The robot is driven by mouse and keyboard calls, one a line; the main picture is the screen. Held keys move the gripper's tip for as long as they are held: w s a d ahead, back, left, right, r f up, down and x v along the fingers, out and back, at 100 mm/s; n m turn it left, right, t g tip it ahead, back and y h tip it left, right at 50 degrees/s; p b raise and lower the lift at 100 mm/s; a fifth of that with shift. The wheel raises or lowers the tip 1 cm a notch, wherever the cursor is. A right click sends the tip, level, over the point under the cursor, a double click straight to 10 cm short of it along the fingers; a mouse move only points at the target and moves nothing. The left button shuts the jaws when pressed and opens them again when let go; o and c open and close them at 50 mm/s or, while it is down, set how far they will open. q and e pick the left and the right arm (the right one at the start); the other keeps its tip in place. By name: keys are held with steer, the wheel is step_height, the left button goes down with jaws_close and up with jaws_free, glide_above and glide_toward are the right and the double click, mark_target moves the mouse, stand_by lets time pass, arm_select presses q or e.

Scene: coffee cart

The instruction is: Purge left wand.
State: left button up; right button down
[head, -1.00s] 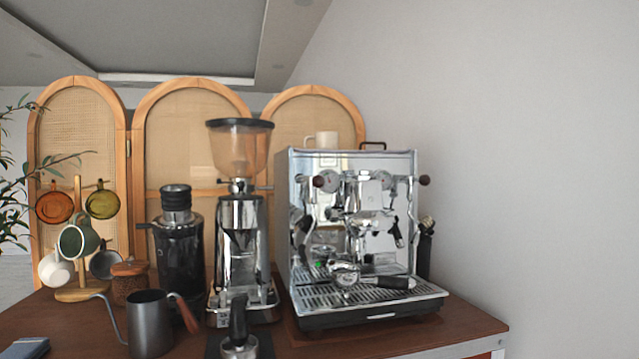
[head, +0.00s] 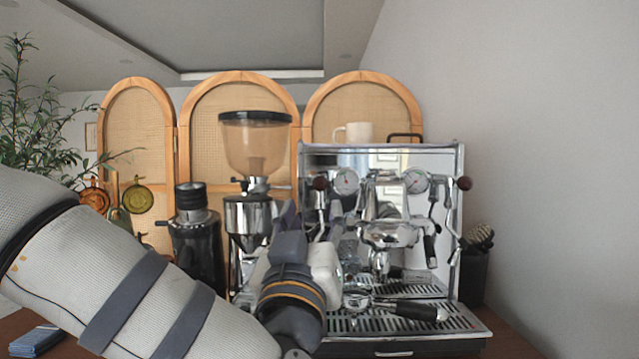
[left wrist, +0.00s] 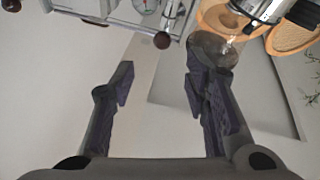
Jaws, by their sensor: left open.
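The chrome espresso machine (head: 385,158) stands on the cart, with its dark left knob (head: 320,184) at its upper left front. The left wand hangs below that knob, mostly hidden behind my gripper in the head view. My left gripper (head: 307,222) is in front of the machine's left side, its fingers pointing up and away. In the left wrist view my left gripper (left wrist: 160,82) is open, with nothing visible between its fingers. The dark knob (left wrist: 162,40) shows just beyond the gap. My right gripper is not in view.
The grinder (head: 246,216) with its clear hopper stands close left of the machine, partly behind my arm. A black grinder (head: 197,245) is further left. A portafilter (head: 400,309) lies on the drip tray. A white mug (head: 355,132) stands on the machine.

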mark_target(319, 190)
arm_select(q)
steer(key=x, duration=0.3)
steer(key=b+x, duration=0.1)
steer(key=x, duration=0.3)
steer(key=f+x, duration=0.1)
steer(key=x, duration=0.2)
steer(key=shift+w+a+r, duration=0.1)
steer(key=shift+w+r, duration=0.05)
steer(key=shift+w, duration=0.35)
steer(key=shift+w+r, duration=0.3)
steer(key=shift+w, duration=0.05)
jaws_close()
steer(key=shift+s+r, duration=0.1)
steer(key=shift+r, duration=0.05)
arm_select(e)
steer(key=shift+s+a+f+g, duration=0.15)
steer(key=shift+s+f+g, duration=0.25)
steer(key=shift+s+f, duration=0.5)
